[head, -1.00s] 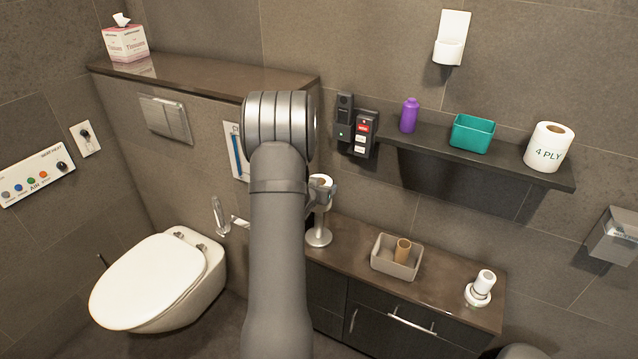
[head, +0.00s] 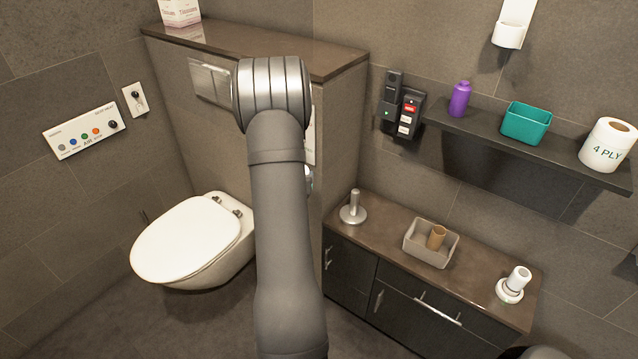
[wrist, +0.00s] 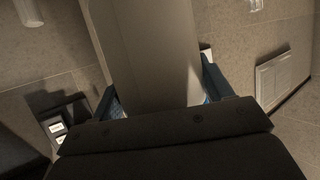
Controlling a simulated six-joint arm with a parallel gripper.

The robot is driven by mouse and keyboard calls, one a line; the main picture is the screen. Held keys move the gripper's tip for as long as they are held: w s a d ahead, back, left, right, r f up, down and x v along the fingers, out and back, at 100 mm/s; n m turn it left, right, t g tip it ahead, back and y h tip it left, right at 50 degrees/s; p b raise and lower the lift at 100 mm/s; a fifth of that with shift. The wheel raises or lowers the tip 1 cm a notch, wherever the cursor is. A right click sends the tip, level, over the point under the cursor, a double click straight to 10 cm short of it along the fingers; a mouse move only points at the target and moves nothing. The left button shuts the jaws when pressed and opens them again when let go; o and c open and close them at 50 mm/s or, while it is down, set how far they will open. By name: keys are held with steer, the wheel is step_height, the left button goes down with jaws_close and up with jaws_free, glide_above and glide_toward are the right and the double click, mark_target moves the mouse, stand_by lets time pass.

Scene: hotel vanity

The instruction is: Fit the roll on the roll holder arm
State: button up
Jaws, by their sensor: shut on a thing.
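The pale roll (wrist: 150,50) fills the middle of the wrist view, looking like a wide, smooth cylinder in shadow. My gripper (wrist: 160,92) is shut on it, with a blue-padded finger on each side. In the head view my own arm covers the gripper and the roll. A small shiny bit (head: 308,180) shows at the arm's right edge; I cannot tell what it belongs to. The roll holder arm is not clearly seen and may be hidden behind my arm. A metal stand (head: 353,207) with a bare upright post is on the counter.
The counter (head: 385,228) also holds a grey bin (head: 416,252) with a brown tube (head: 437,237) and a white stand (head: 510,290). A shelf (head: 560,158) carries a purple bottle (head: 460,98), a teal box (head: 526,123) and a 4 PLY roll (head: 606,146). The toilet (head: 190,240) is left.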

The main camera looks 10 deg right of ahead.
steer(key=w+a+r+n+y, duration=0.3)
steer(key=w+a+n+y, duration=0.1)
steer(key=w+a, duration=0.35)
steer(key=w+a+r+n+y, duration=0.3)
steer(key=w+a+y, duration=0.1)
steer(key=w+a, duration=0.4)
steer(key=shift+m+h, duration=0.5)
steer(key=shift+s+d+f, duration=0.15)
steer(key=shift+d+f, duration=0.2)
steer(key=shift+f, duration=2.8)
steer(key=shift+s+d+f, duration=0.15)
steer(key=shift+d+f, duration=0.15)
steer(key=shift+f, duration=2.8)
steer(key=shift+s+d+f, duration=0.15)
steer(key=shift+d+f, duration=0.2)
steer(key=shift+f, duration=2.8)
steer(key=o, duration=1.1)
steer(key=shift+s, duration=0.1)
steer(key=v, duration=1.7)
steer(key=shift+r, duration=0.3)
steer(key=shift+d, duration=0.1)
